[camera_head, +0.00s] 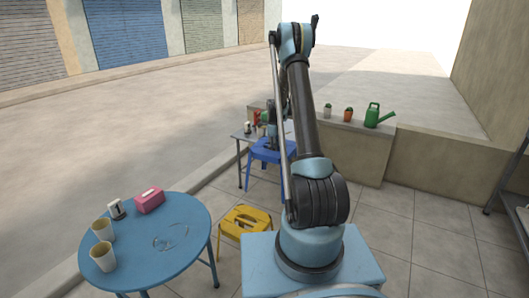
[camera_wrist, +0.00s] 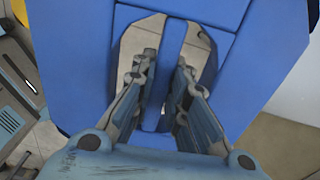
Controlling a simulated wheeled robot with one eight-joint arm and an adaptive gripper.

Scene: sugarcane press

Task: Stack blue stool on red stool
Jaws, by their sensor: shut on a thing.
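The blue stool (camera_head: 264,153) is upright in the head view, beyond the yellow stool and partly hidden by my arm. In the wrist view its seat (camera_wrist: 255,60) fills most of the picture, with a central bar between two openings. My gripper (camera_wrist: 163,75) has its fingers in these openings, one on each side of the bar, and is shut on it. I cannot tell whether the stool's legs touch the floor. I see no red stool in either view.
A yellow stool (camera_head: 236,220) stands near a round blue table (camera_head: 190,215) with cups and a pink box (camera_head: 149,201). A small grey table (camera_head: 243,137) is behind the blue stool. A low wall (camera_head: 345,155) bears pots and a green watering can (camera_head: 375,116).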

